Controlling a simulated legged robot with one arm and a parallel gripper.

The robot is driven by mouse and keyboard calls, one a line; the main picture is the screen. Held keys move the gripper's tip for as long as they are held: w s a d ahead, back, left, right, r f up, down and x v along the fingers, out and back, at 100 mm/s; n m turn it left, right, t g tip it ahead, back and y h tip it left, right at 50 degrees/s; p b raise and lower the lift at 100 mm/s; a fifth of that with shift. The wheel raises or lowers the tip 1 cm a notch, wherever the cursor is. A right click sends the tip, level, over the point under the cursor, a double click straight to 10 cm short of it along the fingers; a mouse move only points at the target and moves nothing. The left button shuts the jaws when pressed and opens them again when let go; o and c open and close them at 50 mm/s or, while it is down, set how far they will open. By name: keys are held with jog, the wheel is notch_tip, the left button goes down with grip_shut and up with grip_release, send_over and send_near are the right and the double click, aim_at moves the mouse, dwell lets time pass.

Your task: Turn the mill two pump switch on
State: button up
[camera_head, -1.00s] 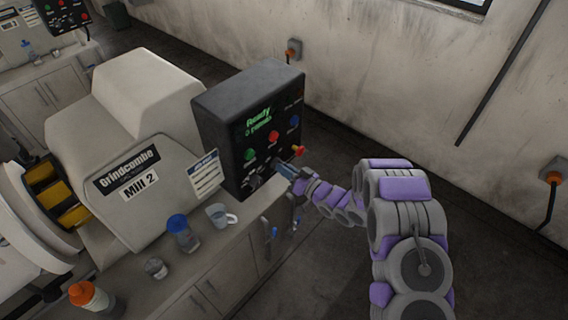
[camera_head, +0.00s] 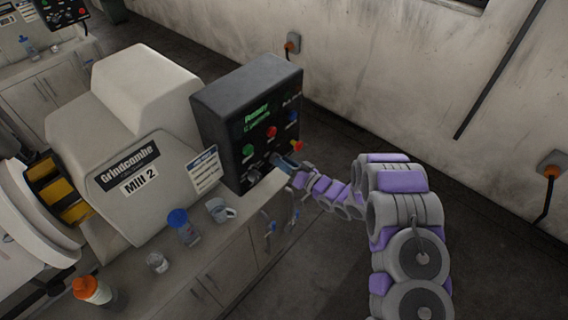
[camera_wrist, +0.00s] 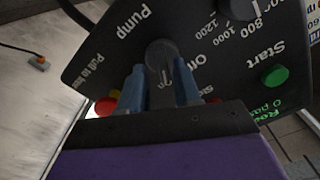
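The Mill 2 control box (camera_head: 238,105) is dark and stands on the bench beside the mill body. In the wrist view its panel shows upside down, with the pump switch (camera_wrist: 162,57), a dark round knob with a pale line pointing down the picture. "Pump" is printed on one side of it and "On" on the other. My gripper (camera_wrist: 160,80) has its blue fingers apart, one at each side of the knob; whether they touch it I cannot tell. In the head view my gripper (camera_head: 281,162) is at the panel's lower edge and hides the switch.
A green start button (camera_wrist: 275,75) and another knob (camera_wrist: 243,6) are close to the switch. A red button (camera_head: 298,146) sticks out at the box's right.

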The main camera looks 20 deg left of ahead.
jog(key=shift+o, duration=0.3)
jog(key=shift+s, duration=0.1)
jog(key=b+v, duration=0.1)
jog(key=v, duration=1.6)
jog(key=shift+d, duration=0.15)
jog(key=shift+f, duration=0.1)
